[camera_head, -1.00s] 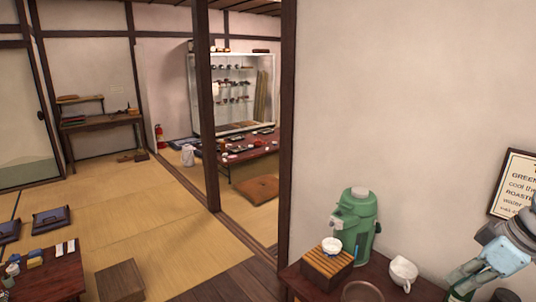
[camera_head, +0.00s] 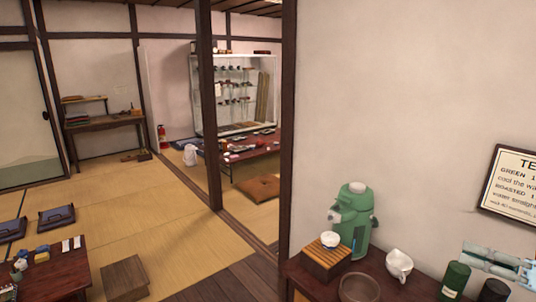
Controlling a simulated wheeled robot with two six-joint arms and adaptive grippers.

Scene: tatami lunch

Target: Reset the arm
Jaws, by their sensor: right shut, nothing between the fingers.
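My right gripper (camera_head: 472,251) shows at the right edge, pale blue-grey, with its fingers pointing left. It is shut and empty, over the right part of the dark side table (camera_head: 411,290). A dark green canister (camera_head: 454,280) and a black-topped canister (camera_head: 494,291) stand below and beside it. I cannot tell the exact gap to them. The rest of my right arm is cut off by the frame. My left gripper is not in view.
A green dispenser (camera_head: 354,217), a slatted wooden box (camera_head: 327,260) with a white cup (camera_head: 330,239), a white pitcher (camera_head: 399,263) and a round brown bowl (camera_head: 360,288) stand on the side table. A framed sign (camera_head: 512,186) hangs on the wall.

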